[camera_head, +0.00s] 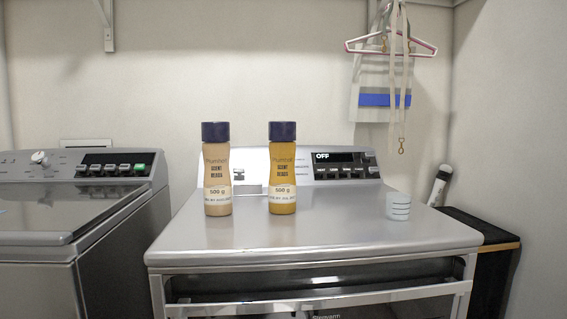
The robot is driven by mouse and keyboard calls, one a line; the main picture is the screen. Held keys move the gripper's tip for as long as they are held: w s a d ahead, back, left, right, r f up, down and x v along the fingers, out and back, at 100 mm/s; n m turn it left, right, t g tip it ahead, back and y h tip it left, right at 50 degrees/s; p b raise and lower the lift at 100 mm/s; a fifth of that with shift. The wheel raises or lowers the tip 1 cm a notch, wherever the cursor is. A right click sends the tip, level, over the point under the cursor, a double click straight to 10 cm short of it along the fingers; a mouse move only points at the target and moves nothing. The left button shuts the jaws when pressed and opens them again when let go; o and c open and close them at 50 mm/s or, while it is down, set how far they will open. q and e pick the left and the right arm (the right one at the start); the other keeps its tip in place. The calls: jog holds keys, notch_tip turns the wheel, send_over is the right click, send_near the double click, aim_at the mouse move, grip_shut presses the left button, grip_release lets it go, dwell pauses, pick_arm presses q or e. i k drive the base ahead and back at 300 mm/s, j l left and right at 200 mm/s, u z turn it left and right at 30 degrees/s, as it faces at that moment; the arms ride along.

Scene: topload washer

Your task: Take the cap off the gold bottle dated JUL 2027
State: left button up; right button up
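A gold bottle (283,177) of scent beads stands upright on the silver machine top, with a dark blue cap (282,131) on it. A paler, peach-tan bottle (217,178) of the same shape stands upright to its left, also with a dark blue cap (215,132) on. Both labels read "SCENT BEADS" and "500 g". A small date line shows at the foot of each bottle, but it is too small to read surely. Neither of my grippers is in view.
A white measuring cup (398,207) stands at the right of the silver machine top (330,235). A control panel (345,166) reading "OFF" is behind the bottles. The top's front is clear. A washer (70,215) stands left; a hanger (390,46) hangs upper right.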

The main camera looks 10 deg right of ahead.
aim_at(282, 189)
jog(key=l+u, duration=0.2)
jog(key=l, duration=0.35)
jog(key=l+u, duration=0.2)
jog(key=l, duration=0.4)
jog(key=k+l+u, duration=0.2)
jog(key=l, duration=0.3)
jog(key=i+l, duration=0.05)
